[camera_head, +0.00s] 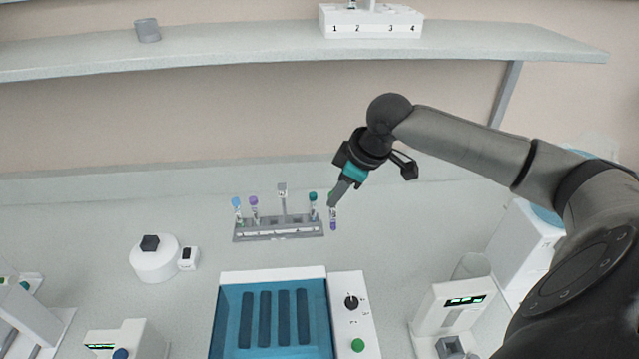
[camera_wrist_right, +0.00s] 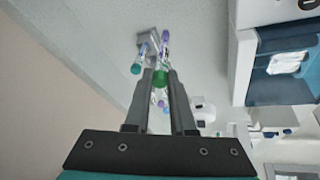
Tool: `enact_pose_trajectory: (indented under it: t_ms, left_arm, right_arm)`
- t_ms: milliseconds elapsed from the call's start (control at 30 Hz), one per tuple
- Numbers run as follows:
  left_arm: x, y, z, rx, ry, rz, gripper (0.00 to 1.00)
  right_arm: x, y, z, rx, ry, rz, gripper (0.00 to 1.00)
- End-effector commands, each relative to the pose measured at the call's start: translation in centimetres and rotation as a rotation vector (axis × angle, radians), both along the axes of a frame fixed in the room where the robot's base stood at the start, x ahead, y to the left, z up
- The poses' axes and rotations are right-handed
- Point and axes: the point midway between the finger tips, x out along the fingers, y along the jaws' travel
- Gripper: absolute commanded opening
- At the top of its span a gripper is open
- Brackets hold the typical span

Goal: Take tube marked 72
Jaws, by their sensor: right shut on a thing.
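My right gripper (camera_head: 335,196) is shut on a tube (camera_head: 333,216) with a green cap at the top and a purple lower end. It holds the tube just right of the grey rack (camera_head: 278,230). In the right wrist view the tube's green cap (camera_wrist_right: 160,78) sits at the fingertips (camera_wrist_right: 160,84). The rack has a blue-capped tube (camera_head: 238,206) and a purple-capped tube (camera_head: 254,205) at its left, and a teal-capped tube (camera_head: 313,203) at its right end. I cannot read a 72 on any tube. My left gripper is out of view.
A blue basin with slots (camera_head: 223,300) and a control panel (camera_head: 353,330) stand in front of the rack. A white round device (camera_head: 154,263) is at left, a device with a display (camera_head: 452,305) at right. A shelf (camera_head: 240,45) carries a numbered holder (camera_head: 372,22).

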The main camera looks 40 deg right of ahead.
Motion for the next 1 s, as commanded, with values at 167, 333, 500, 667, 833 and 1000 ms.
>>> enact_pose_trajectory:
  t_ms: [167, 333, 500, 667, 833, 1000]
  left_arm:
    - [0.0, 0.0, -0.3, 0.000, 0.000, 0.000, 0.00]
    - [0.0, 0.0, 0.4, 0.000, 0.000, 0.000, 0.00]
    - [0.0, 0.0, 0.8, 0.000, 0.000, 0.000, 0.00]
    - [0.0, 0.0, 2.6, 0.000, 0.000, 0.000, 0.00]
    - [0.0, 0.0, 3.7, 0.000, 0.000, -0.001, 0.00]
    - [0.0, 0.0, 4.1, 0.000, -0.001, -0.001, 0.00]
  right_arm:
    - [-2.3, -0.6, -0.2, -0.006, 0.007, 0.002, 0.00]
    - [-3.6, -1.3, 0.0, -0.010, 0.005, -0.008, 0.00]
    - [-4.6, -1.2, 0.0, -0.006, 0.006, 0.000, 0.00]
    - [-5.5, -1.5, 0.3, -0.009, 0.003, -0.004, 0.00]
    - [-6.4, -1.6, 0.2, -0.005, 0.001, -0.003, 0.00]
    - [-6.9, -1.7, 0.1, -0.001, 0.000, -0.001, 0.00]
